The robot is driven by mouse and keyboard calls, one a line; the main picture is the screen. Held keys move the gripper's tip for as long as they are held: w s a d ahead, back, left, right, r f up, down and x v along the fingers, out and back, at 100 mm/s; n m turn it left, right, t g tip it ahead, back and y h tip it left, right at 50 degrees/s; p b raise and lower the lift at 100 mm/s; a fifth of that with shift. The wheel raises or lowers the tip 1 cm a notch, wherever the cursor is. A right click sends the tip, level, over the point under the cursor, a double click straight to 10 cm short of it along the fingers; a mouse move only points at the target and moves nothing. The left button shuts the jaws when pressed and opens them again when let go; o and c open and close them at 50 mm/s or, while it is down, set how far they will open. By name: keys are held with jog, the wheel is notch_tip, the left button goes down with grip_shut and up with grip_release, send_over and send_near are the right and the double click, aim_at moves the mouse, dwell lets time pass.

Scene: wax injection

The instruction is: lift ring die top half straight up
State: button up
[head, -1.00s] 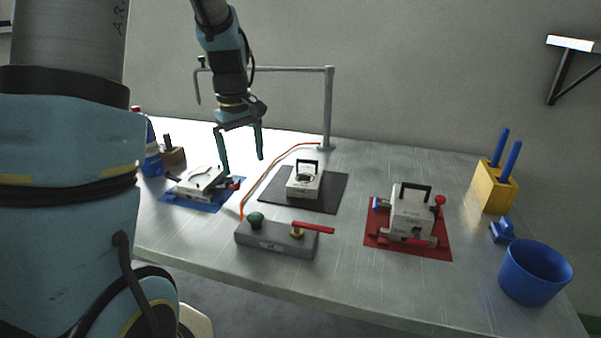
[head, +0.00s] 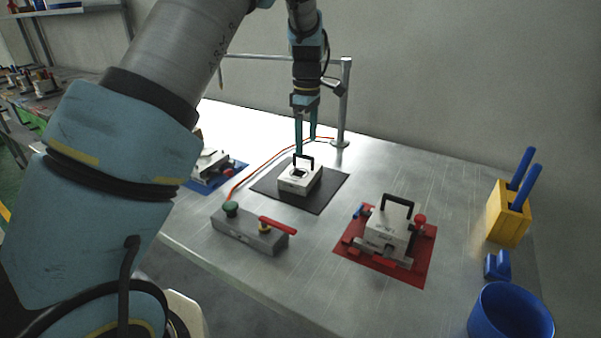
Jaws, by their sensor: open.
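A white die block (head: 299,178) with a black bail handle (head: 304,158) sits on the dark mat in the middle of the table. A dark shape shows on its top face. I cannot read a label saying which die is the ring die. My gripper (head: 306,146) points down with its jaws open and empty. Its fingertips are at or just above the handle in the picture; I cannot tell whether they straddle it. A second white die (head: 386,231) with a black handle stands clamped on a red mat at right. A third die (head: 208,164) on a blue mat is partly hidden by my arm.
The dark mat (head: 331,191) has bare room around the block. A grey control box (head: 249,232) with a green knob and red lever lies in front. A metal post (head: 344,100) with a crossbar stands behind. A yellow holder (head: 506,213) and blue bin (head: 511,312) are at right.

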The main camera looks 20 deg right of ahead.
aim_at(306, 165)
jog(key=shift+a+f+p, duration=0.1)
jog(key=shift+f+p, duration=1.25)
jog(key=shift+f, duration=2.55)
grip_shut()
jog(key=shift+r, duration=0.1)
